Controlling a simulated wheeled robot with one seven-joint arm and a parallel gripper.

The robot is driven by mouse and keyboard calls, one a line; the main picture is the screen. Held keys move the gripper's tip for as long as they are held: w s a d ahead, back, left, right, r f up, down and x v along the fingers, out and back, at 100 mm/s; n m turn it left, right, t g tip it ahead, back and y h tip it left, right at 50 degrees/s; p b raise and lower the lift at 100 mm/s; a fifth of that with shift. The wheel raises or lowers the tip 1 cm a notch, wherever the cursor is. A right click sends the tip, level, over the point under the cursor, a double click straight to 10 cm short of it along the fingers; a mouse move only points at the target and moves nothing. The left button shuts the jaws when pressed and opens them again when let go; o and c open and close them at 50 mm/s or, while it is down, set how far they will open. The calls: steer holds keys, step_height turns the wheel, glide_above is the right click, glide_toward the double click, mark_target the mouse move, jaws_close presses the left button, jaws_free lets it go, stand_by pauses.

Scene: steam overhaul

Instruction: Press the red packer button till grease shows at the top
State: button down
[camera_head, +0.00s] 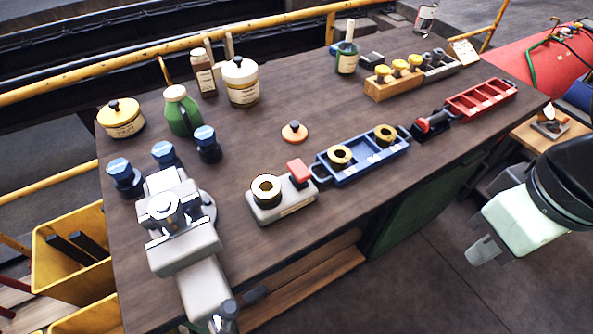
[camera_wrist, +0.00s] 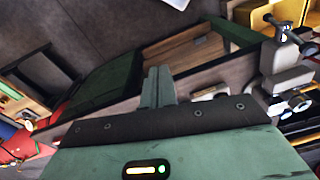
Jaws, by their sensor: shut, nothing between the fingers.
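The packer is a pale grey block (camera_head: 285,209) on the brown bench, near its front edge. The red button (camera_head: 299,171) sits on the block's right end, raised. A brass ring with a dark rim (camera_head: 266,190) sits on the block's left part. I cannot make out grease at its top. My gripper (camera_head: 482,251) is off the bench's front edge, at the right of the head view, well apart from the button. In the wrist view its fingers (camera_wrist: 157,87) are together and empty. The red button cannot be made out in the wrist view.
A blue tray (camera_head: 366,169) with brass rings lies right of the packer, a red tray (camera_head: 480,99) farther right. A grey vise (camera_head: 183,240) stands at left. An orange disc with a knob (camera_head: 294,132) lies behind the packer. Open floor (camera_head: 440,270) lies before the bench.

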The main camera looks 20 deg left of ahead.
steer(key=w+a+m+t+y+p, duration=0.1)
steer(key=w+a+m+y+p, duration=0.15)
steer(key=w+a+m, duration=0.4)
steer(key=w+a+m+y+p, duration=0.2)
steer(key=w+a+m+p, duration=0.15)
steer(key=a, duration=0.65)
steer(key=m+t+y+p, duration=0.3)
steer(key=m+p, duration=0.2)
steer(key=m, duration=0.8)
glide_above(292, 162)
steer(key=s+d, duration=0.2)
steer(key=d, duration=0.1)
step_height(292, 162, down, 4)
steer(key=shift+w+r, duration=0.1)
steer(key=shift+w, duration=0.15)
steer(key=shift+b, duration=0.3)
step_height(292, 162, down, 9)
steer(key=b, duration=0.6)
steer(key=shift+f+b, duration=0.35)
steer(key=shift+b, duration=0.25)
